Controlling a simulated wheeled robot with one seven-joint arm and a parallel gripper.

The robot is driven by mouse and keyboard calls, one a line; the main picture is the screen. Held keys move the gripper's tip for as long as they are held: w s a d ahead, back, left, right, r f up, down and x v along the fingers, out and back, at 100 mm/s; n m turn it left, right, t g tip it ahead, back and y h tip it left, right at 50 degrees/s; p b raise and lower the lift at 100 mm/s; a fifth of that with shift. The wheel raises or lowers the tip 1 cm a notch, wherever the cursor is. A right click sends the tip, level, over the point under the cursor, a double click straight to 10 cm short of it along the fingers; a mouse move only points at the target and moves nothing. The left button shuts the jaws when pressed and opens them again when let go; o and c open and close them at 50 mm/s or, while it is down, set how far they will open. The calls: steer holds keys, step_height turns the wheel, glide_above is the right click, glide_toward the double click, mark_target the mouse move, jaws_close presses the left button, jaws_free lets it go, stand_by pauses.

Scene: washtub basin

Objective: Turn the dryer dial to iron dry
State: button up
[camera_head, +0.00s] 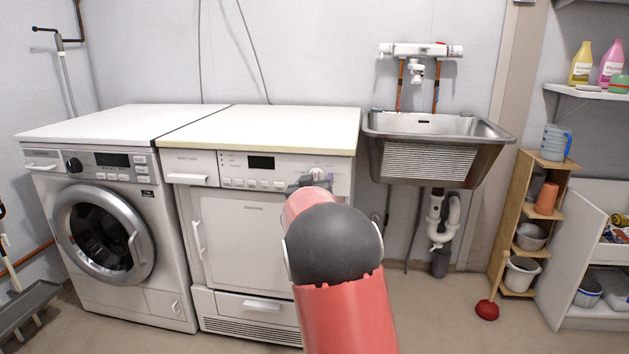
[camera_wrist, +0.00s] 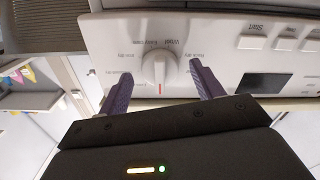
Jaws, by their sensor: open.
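The dryer (camera_head: 243,237) is the white machine with the flat door, in the middle left of the head view. Its white dial (camera_wrist: 159,68) fills the middle of the wrist view, which shows the panel upside down. In the head view my gripper (camera_head: 310,183) is at the panel's right end, and my arm hides part of the dryer.
A washing machine (camera_head: 160,190) with a round door stands left of the dryer. A steel sink (camera_head: 437,150) hangs to the right. A wooden shelf (camera_head: 520,225) and a red plunger (camera_head: 487,309) are farther right. Floor between is clear.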

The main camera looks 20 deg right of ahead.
steer(key=shift+w+d, duration=0.2)
steer(key=shift+w, duration=0.1)
steer(key=c, duration=1)
steer(key=shift+f, duration=0.1)
